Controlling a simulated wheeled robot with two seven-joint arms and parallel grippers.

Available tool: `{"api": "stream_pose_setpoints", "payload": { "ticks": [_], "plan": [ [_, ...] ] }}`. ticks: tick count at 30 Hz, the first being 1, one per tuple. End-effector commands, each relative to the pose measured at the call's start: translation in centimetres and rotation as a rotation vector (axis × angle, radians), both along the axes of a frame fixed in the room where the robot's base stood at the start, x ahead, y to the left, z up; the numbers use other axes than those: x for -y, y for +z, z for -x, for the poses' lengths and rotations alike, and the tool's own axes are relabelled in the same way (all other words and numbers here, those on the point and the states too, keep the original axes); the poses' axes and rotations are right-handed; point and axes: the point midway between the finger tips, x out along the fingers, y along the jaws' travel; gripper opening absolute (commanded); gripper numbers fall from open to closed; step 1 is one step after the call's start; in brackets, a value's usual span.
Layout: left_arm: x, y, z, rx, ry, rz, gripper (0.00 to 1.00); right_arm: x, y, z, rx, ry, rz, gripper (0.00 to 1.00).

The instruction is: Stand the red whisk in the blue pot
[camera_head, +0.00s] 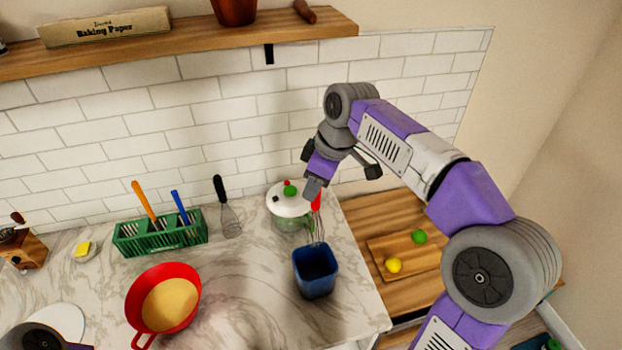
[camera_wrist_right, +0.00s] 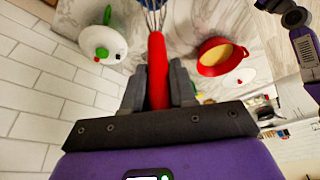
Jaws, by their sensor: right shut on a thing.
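The red whisk (camera_head: 317,202) has a red handle and a wire head. My right gripper (camera_head: 314,190) is shut on its handle and holds it upright, wires down. The whisk's handle also shows between the fingers in the right wrist view (camera_wrist_right: 158,72). The blue pot (camera_head: 316,272) stands on the marble counter below the whisk. The wire head is at the pot's back rim in the head view; I cannot tell whether its tip is inside. A bit of the pot shows at the top edge of the right wrist view. My left gripper is not in view.
A white-lidded pot (camera_head: 289,203) stands close behind the blue pot. A red pan (camera_head: 163,299), a green rack (camera_head: 160,234) and a black-handled whisk (camera_head: 229,212) are to the left. A wooden board (camera_head: 405,254) with a lemon and a lime lies right.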

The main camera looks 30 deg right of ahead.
Motion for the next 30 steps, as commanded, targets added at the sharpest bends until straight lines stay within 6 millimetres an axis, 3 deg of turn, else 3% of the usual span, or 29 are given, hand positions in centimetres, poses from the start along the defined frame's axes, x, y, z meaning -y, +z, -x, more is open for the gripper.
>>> {"api": "stream_pose_setpoints", "payload": {
  "ticks": [30],
  "plan": [
    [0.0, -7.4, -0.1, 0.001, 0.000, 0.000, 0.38, 0.0, -8.2, 0.0, -0.001, 0.000, -0.001, 0.00]
  ]
}}
